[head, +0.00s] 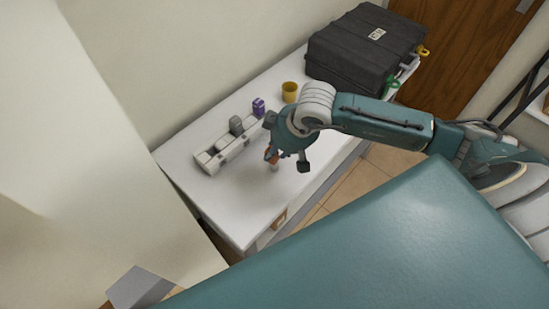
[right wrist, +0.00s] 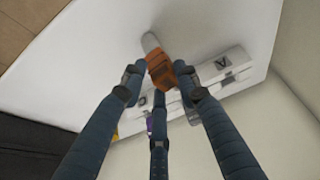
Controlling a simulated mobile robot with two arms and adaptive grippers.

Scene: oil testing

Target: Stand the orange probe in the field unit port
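The orange probe (head: 272,156) is held at my right gripper (head: 285,160), over the white tabletop to the right of the white unit. In the right wrist view the fingers close around the probe's orange body (right wrist: 160,71), and its pale grey end (right wrist: 150,42) points away from the gripper. The long white field unit (head: 212,160) lies on the table with a grey piece (head: 236,125) and a purple piece (head: 258,107) standing in it. It also shows behind the fingers in the right wrist view (right wrist: 233,62). Its free ports are too small to make out. My left gripper is not in view.
A yellow cup (head: 290,92) stands behind my right gripper. A large black case (head: 350,45) fills the table's far end, with green, grey and yellow items beside it. The wall runs along the table's back edge. The front tabletop is clear.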

